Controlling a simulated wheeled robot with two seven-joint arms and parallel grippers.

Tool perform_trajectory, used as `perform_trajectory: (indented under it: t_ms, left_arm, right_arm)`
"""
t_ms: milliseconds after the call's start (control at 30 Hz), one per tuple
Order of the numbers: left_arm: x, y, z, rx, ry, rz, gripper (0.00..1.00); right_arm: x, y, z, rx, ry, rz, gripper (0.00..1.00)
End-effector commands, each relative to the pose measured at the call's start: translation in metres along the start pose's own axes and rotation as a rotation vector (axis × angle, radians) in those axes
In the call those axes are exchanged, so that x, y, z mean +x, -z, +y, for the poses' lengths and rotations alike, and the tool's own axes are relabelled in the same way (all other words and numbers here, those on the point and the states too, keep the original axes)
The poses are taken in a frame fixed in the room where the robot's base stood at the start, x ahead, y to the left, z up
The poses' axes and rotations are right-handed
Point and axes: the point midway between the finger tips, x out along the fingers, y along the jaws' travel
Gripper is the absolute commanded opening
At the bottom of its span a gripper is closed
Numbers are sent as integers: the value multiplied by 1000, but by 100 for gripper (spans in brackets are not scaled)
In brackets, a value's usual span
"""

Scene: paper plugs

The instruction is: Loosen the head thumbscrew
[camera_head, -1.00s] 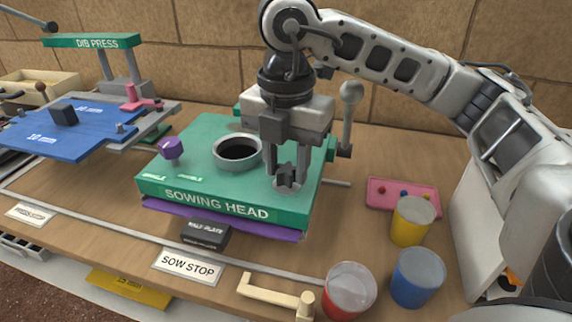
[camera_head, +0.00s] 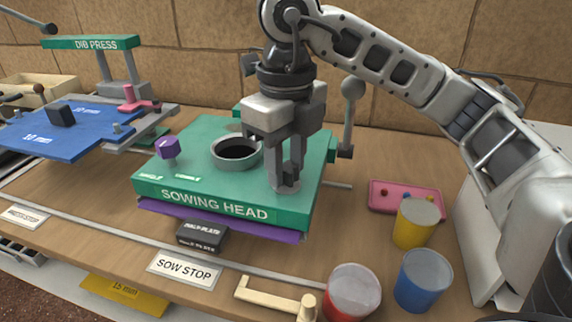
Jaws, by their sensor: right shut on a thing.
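The green sowing head (camera_head: 205,203) stands on the bench with its name on the front face. The head thumbscrew (camera_head: 286,181) is a small dark grey knob on a round base at the right of the head's top. My right gripper (camera_head: 287,176) points straight down over it and is shut on it, with the fingers hiding most of the knob. A round grey-rimmed opening (camera_head: 214,158) lies left of the gripper. My left gripper is not in view.
A purple knob (camera_head: 167,148) stands at the head's left, and a grey ball-topped lever (camera_head: 353,88) at its right. Yellow (camera_head: 413,228), blue (camera_head: 419,283) and red (camera_head: 350,296) cups stand at the front right, near a pink tray (camera_head: 379,207). The dib press (camera_head: 90,42) is at left.

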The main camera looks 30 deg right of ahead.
Motion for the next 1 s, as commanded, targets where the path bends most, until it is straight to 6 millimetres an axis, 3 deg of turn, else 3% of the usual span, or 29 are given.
perform_trajectory:
  t_ms: [300, 500, 933, 967, 1000]
  left_arm:
    - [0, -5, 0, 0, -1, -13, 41]
    - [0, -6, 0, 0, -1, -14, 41]
    - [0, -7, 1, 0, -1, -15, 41]
    - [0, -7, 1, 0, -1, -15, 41]
    - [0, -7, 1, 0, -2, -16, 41]
  right_arm:
    - [0, 0, 0, -579, -1, 0, 10]
    - [0, 0, 0, -853, -1, 0, 10]
    - [0, 0, 0, -894, -1, 0, 10]
    - [0, 0, 0, -894, -1, 0, 39]
    - [0, 0, 0, -894, -1, 1, 50]
